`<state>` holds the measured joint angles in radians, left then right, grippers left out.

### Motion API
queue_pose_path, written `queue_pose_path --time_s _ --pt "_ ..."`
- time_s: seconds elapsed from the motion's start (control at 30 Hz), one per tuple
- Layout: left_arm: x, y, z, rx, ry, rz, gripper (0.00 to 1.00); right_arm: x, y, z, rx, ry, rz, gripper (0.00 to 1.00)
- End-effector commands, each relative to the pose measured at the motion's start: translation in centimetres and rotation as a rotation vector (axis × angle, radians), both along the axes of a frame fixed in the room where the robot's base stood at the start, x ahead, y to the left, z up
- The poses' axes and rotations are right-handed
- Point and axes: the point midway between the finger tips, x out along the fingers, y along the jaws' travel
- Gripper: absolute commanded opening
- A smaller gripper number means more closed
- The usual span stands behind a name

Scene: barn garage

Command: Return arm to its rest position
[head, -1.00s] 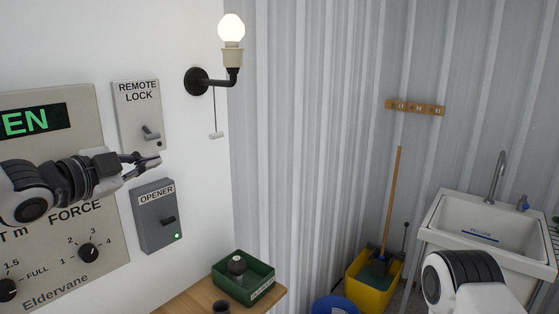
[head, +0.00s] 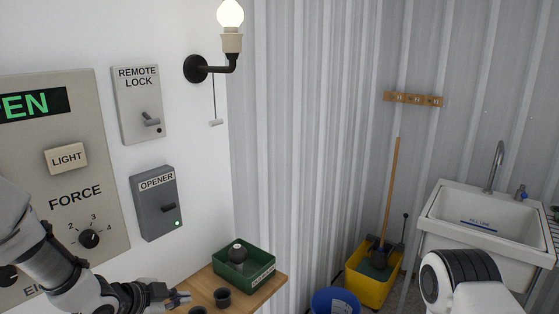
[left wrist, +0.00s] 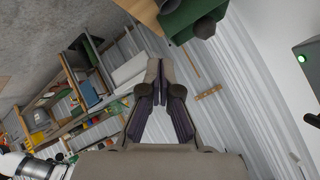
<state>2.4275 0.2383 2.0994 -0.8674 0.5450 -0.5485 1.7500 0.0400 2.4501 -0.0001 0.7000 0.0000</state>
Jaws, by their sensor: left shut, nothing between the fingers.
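My left gripper (head: 180,297) is low in the head view, at the front left edge of the wooden shelf. Its fingers are together and empty. In the left wrist view the closed fingers (left wrist: 157,95) point up the picture, with nothing between them. Part of my left arm (head: 55,260) crosses the lower part of the Eldervane panel. My right arm (head: 465,280) shows at the lower right of the head view, but its gripper is out of view.
The wall holds the remote lock switch (head: 140,105), the opener box (head: 157,205) with a green light, and a lit lamp (head: 230,15) with a pull cord. A green tray (head: 228,275) and dark cups (head: 222,298) are on the wooden shelf (head: 270,289). A yellow bucket (head: 368,287) and sink (head: 480,235) are beyond.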

Motion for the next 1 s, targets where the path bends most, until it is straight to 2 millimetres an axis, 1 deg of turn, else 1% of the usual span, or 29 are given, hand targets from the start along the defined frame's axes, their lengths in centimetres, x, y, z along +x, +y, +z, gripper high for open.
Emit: queue_pose_path --time_s 0.03,0.07,0.1,0.17,0.2,0.27,0.3,0.37,0.4,0.47,0.5,0.53,0.6,0.67,0.7,1.0 --pt "-2.0 -0.4 -5.1 -0.007 0.101 0.020 0.00 0.0 0.0 -0.7 0.000 0.000 0.000 0.41" --pt "-3.3 -0.6 -7.6 -0.013 0.157 0.039 0.00 0.0 0.0 -0.9 0.000 0.000 0.000 0.41" --pt "-5.1 -0.8 -10.8 -0.021 0.234 0.069 0.00 0.0 0.0 -1.2 0.000 0.000 0.000 0.41" --pt "-8.3 -1.0 -15.3 -0.033 0.350 0.123 0.00 0.0 0.0 -1.6 0.000 0.000 0.000 0.41" --pt "-10.6 -1.1 -18.2 -0.041 0.429 0.166 0.00 0.0 0.0 -1.8 0.000 0.000 0.000 0.41" --pt "-14.5 -1.2 -22.1 -0.048 0.548 0.241 0.00 0.0 0.0 -2.2 0.000 0.000 0.000 0.41" --pt "-17.2 -1.1 -24.4 -0.050 0.628 0.301 0.00 0.0 0.0 -2.4 0.000 0.000 0.000 0.41" --pt "-21.6 -0.9 -27.5 -0.046 0.746 0.404 0.00 0.0 0.0 -2.8 0.000 0.000 0.000 0.41" --pt "-24.6 -0.7 -29.1 -0.041 0.820 0.484 0.00 0.0 0.0 -3.0 0.000 0.000 0.000 0.41" --pt "-28.8 -0.1 -30.9 -0.027 0.916 0.621 0.00 0.0 0.0 -3.2 0.000 0.000 0.000 0.41" --pt "-31.3 0.5 -31.4 -0.017 0.965 0.731 0.00 0.0 0.0 -3.3 0.000 0.000 0.000 0.41" --pt "-32.8 1.1 -31.4 -0.012 0.989 0.832 0.00 0.0 0.0 -3.3 0.000 0.000 0.000 0.41" --pt "-33.6 2.5 -30.4 -0.034 0.980 1.049 0.00 0.0 0.0 -3.1 0.000 0.000 0.000 0.41" --pt "-33.6 3.3 -30.3 -0.062 0.961 1.175 0.00 0.0 0.0 -3.1 0.000 0.000 0.000 0.41" --pt "-33.3 3.4 -30.4 -0.079 0.954 1.204 0.00 0.0 0.0 -3.1 0.000 0.000 0.000 0.41" --pt "-33.3 3.4 -30.4 -0.086 0.955 1.211 0.00 0.0 0.0 -3.1 0.000 0.000 0.000 0.41"
